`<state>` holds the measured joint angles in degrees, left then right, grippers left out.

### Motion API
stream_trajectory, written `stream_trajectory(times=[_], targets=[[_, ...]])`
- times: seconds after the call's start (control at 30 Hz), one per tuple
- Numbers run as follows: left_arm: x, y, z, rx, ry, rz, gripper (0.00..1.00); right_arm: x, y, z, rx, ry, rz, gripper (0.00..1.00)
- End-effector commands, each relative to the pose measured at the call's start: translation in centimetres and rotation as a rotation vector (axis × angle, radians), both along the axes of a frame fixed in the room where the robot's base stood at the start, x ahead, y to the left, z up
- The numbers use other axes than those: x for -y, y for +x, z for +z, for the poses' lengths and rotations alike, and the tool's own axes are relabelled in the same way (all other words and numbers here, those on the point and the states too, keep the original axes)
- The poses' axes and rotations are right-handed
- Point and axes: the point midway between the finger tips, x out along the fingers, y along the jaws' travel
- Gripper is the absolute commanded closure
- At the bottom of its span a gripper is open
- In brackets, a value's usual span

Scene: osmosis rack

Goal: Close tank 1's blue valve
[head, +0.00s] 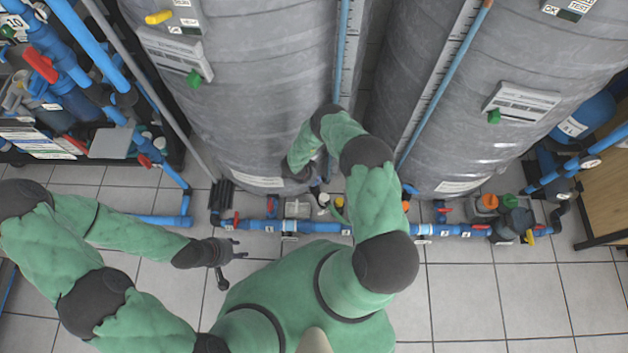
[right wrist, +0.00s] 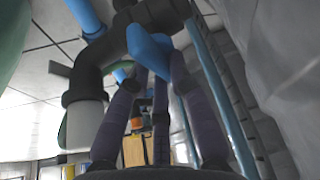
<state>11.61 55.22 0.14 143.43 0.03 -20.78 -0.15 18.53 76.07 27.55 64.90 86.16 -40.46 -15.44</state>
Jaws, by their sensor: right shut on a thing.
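The blue valve handle (right wrist: 148,48) shows in the right wrist view, beside a dark pipe elbow. My right gripper (right wrist: 160,72) has its fingers closed around this handle. In the head view my right forearm reaches down to the front base of the left large grey tank (head: 255,85) and largely hides that gripper and the valve. I cannot read which tank is number 1. My left gripper (head: 236,262) is open and empty above the tiled floor, in front of the blue pipes.
A blue pipe run (head: 455,230) with red-handled valves crosses in front of the tanks. A second grey tank (head: 520,90) stands at the right. A pipe rack (head: 70,80) stands at the left, and a wooden cabinet (head: 600,195) at the far right. Tiled floor at front right is clear.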

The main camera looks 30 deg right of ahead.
Motion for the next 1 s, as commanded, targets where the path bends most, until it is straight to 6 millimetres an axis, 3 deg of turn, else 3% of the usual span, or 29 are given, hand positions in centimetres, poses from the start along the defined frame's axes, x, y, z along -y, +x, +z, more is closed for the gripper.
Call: stream_trajectory(times=[0.57,0.6,0.67,1.0], targets=[[0.0,0.0,-0.04,0.0,0.0,0.0,0.6,0.03,-0.02,-0.02,0.0,0.0,-0.032,1.0],[0.0,0.0,-0.04,0.0,0.0,0.0,0.6,0.04,-0.02,-0.02,0.0,0.0,-0.032,0.71],[0.0,0.0,-0.04,0.0,0.0,0.0,0.6,0.04,-0.02,-0.02,0.0,0.0,-0.032,0.55],[0.0,0.01,-0.04,0.0,0.0,0.0,0.6,-0.02,0.01,0.07,0.001,0.0,-0.03,0.55]])
